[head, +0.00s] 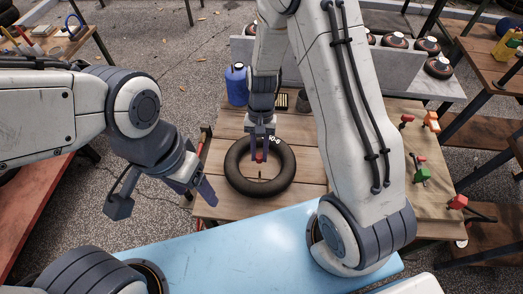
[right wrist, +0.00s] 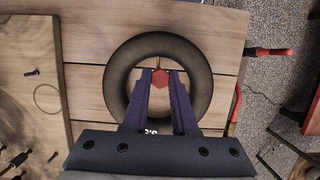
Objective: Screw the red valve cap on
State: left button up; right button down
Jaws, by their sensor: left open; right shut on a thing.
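The black inner tube (head: 284,180) lies flat on the wooden cart top, and it rings the middle of the right wrist view (right wrist: 202,85). A thin brass-coloured valve stem (right wrist: 157,62) shows just beyond the cap in the right wrist view. I cannot tell whether cap and stem touch. My left gripper (head: 163,199) is open and empty, left of the cart top.
A blue bottle (head: 236,85) and a dark cup (head: 303,100) stand behind the tube. Red, orange and green-handled parts (head: 422,174) lie on the board at right. A light blue panel (head: 240,245) spans the front.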

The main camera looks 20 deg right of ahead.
aim_at(260, 162)
jog(key=shift+f+b, duration=1.5)
jog(key=shift+f, duration=0.85)
jog(key=shift+p, duration=0.35)
jog(key=shift+f+b, duration=0.75)
jog(key=shift+f, duration=0.35)
dwell(0.4)
jog(key=shift+s+d+m+y, duration=0.1)
jog(key=shift+m+y, duration=0.2)
jog(key=shift+m, duration=0.8)
jog(key=shift+m+t, duration=0.3)
jog(key=shift+m, duration=0.2)
